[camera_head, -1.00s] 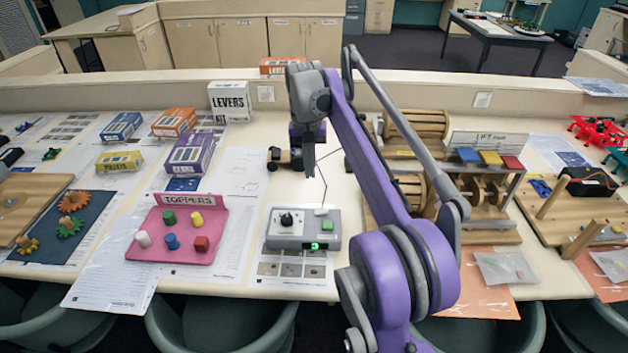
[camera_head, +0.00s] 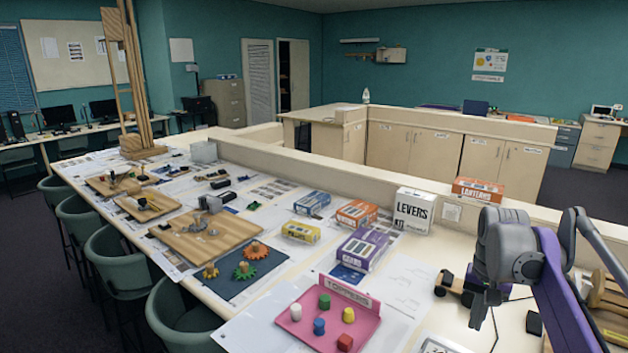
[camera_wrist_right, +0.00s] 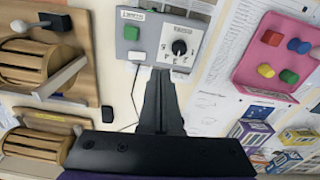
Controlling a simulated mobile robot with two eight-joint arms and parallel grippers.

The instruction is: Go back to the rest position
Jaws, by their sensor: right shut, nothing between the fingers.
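My right gripper (camera_head: 480,318) hangs at the end of my purple and grey arm at the right of the head view, pointing down above the table (camera_head: 250,281). Its fingers are together with nothing between them. In the right wrist view the shut fingers (camera_wrist_right: 161,74) point toward a grey control box (camera_wrist_right: 165,40) with a dial and green button. The gripper appears apart from the box. In the head view a small wooden cart (camera_head: 453,284) with black wheels is just left of the gripper. My left gripper is not in view.
A pink TOPPERS tray (camera_head: 283,323) with several coloured pegs is left of the arm. The LEVERS box (camera_head: 413,211) and the orange LANTERNS box (camera_head: 478,190) stand behind. Wooden drum frames (camera_wrist_right: 36,68) are left in the wrist view. Chairs (camera_head: 185,318) line the table's front.

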